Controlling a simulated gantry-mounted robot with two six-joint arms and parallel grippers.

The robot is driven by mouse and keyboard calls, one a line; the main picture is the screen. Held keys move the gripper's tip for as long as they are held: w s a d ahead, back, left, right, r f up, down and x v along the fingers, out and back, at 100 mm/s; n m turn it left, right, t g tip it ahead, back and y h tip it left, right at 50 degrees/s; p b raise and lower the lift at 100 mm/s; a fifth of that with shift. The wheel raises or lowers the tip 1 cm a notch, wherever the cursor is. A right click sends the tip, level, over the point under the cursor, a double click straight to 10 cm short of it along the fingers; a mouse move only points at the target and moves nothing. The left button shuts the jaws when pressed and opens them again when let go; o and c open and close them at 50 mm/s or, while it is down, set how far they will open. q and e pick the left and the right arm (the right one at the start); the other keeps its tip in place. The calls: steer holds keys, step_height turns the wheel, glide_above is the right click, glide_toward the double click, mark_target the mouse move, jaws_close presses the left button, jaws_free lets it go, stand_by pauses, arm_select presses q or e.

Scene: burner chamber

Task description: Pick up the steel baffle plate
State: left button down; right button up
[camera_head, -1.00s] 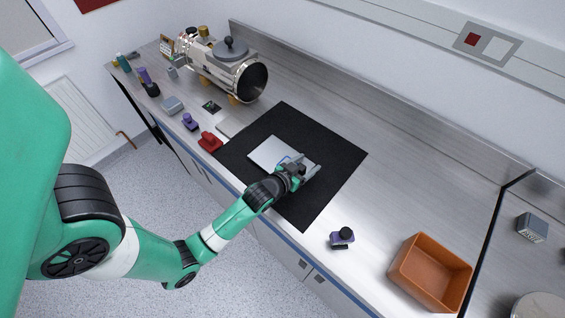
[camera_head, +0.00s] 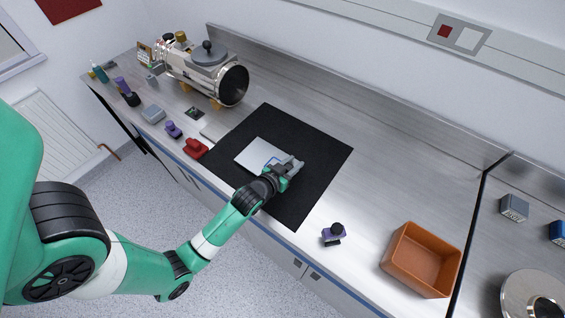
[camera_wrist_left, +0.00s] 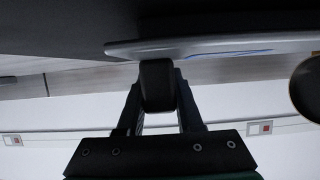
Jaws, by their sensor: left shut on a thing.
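The steel baffle plate (camera_head: 254,151) is a flat, pale silver rectangle over the black mat (camera_head: 310,148), with a blue mark near my gripper. My left gripper (camera_head: 291,166) is at the plate's right end, shut on its edge. In the left wrist view the plate (camera_wrist_left: 230,44) is a thin grey edge with a blue streak, and the dark fingers (camera_wrist_left: 157,82) meet at it. I cannot tell whether the plate touches the mat. The gripper hides part of the plate. My right gripper is not in view.
An orange bin (camera_head: 421,260) stands at the right, with a small purple-and-black object (camera_head: 333,234) to its left. A red object (camera_head: 195,148) lies left of the mat. A metal burner chamber (camera_head: 205,72) stands at the back left.

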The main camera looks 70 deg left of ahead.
arm_select(q)
step_height(320, 180, up, 3)
steer(key=shift+r+p, duration=0.15)
steer(key=shift+p, duration=0.55)
steer(key=s+d+r+p, duration=0.3)
steer(key=d+r+p, duration=0.1)
steer(key=d+r, duration=0.1)
steer(key=s+d+r+p, duration=0.3)
steer(key=d+r+p, duration=0.1)
steer(key=d, duration=0.3)
steer(key=shift+s+d+r, duration=0.2)
steer(key=shift+s+r, duration=0.1)
steer(key=shift+r, duration=0.1)
